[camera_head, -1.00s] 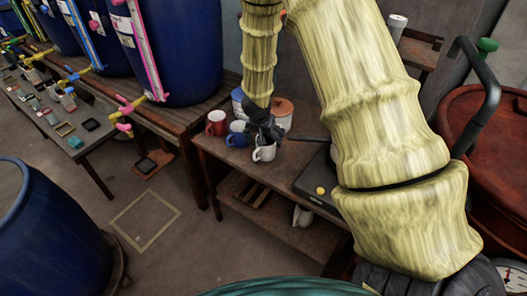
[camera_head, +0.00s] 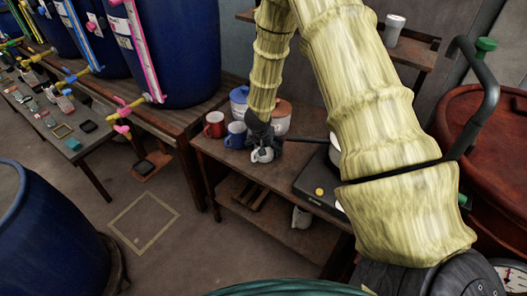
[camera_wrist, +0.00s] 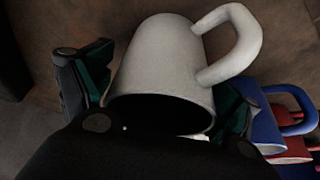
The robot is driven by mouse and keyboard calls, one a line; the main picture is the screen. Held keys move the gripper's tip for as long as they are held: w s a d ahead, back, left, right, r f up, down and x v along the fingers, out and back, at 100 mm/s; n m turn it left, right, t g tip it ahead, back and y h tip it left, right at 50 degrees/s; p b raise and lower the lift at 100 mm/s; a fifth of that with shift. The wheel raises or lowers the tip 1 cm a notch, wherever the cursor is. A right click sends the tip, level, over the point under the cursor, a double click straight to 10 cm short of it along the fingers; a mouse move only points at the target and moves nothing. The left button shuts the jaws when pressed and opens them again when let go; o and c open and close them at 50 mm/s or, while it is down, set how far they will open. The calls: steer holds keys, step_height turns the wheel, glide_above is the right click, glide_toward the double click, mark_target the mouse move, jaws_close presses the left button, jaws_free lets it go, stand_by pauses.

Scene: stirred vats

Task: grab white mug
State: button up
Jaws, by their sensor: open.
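The white mug (camera_head: 262,156) stands on the wooden table (camera_head: 225,160) near its front left edge. In the wrist view the white mug (camera_wrist: 165,60) fills the middle, with its handle toward the upper right. My gripper (camera_head: 263,143) is at the mug from above and hides part of it. In the wrist view my gripper (camera_wrist: 160,92) has one dark finger on each side of the mug's body, jaws open. I cannot tell whether either finger touches it.
A blue mug (camera_head: 236,135) and a red mug (camera_head: 214,125) stand close by on the left. A blue-and-white lidded pot (camera_head: 239,101) and a brown-lidded canister (camera_head: 281,118) stand behind. A dark hotplate (camera_head: 315,186) lies to the right.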

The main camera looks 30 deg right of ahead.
steer(key=shift+r, duration=0.1)
steer(key=c, duration=1.1)
